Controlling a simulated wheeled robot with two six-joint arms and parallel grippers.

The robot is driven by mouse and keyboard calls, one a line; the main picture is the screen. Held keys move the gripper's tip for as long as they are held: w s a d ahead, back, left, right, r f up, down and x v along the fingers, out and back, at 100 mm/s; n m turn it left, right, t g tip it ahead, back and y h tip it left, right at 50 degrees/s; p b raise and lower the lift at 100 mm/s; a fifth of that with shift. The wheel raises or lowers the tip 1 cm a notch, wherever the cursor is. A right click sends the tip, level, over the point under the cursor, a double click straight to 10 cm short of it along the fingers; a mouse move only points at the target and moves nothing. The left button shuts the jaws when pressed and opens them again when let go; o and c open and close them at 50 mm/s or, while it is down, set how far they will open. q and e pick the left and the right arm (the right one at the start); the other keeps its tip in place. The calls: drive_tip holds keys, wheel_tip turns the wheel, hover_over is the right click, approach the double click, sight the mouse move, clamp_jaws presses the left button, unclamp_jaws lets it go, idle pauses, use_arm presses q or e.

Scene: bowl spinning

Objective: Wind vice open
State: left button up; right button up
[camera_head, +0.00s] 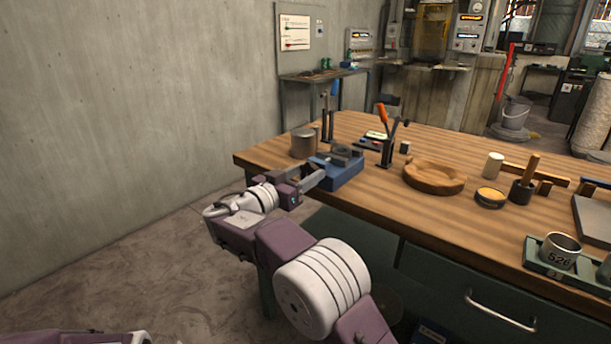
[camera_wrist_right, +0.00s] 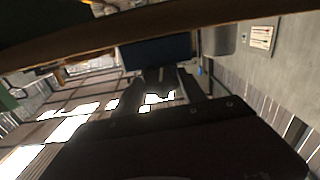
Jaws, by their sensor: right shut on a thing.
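A blue bench vice (camera_head: 345,174) with grey jaws sits at the near left edge of the wooden table. My right gripper (camera_head: 316,176) is at the vice's front, beside the table edge, shut on the vice handle. In the right wrist view the blue vice body (camera_wrist_right: 157,50) is beyond the two fingers (camera_wrist_right: 163,92), with a dark part of the handle (camera_wrist_right: 160,76) between them. The handle is mostly hidden by the gripper, and the gap between the vice jaws is hard to make out. My left gripper is out of view.
A metal can (camera_head: 304,143) stands close behind the vice. A tool stand (camera_head: 387,150), a round wooden bowl (camera_head: 434,176) and a small tin (camera_head: 490,198) stand to the right. A green tray (camera_head: 545,272) holds a mug. Open floor lies left of the table.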

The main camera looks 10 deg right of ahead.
drive_tip(key=shift+n, duration=0.9)
drive_tip(key=n, duration=0.2)
drive_tip(key=shift+n, duration=0.4)
drive_tip(key=n+p, duration=0.1)
drive_tip(key=n, duration=0.3)
drive_tip(key=shift+r+n, duration=0.1)
drive_tip(key=shift+n, duration=0.2)
drive_tip(key=n+p, duration=0.2)
drive_tip(key=n, duration=0.2)
drive_tip(key=shift+r+n, duration=0.1)
drive_tip(key=shift+n, duration=0.2)
drive_tip(key=n+p, duration=2.2)
drive_tip(key=n, duration=0.1)
drive_tip(key=shift+n+p, duration=0.6)
drive_tip(key=shift+n, duration=0.5)
drive_tip(key=shift+f, duration=0.25)
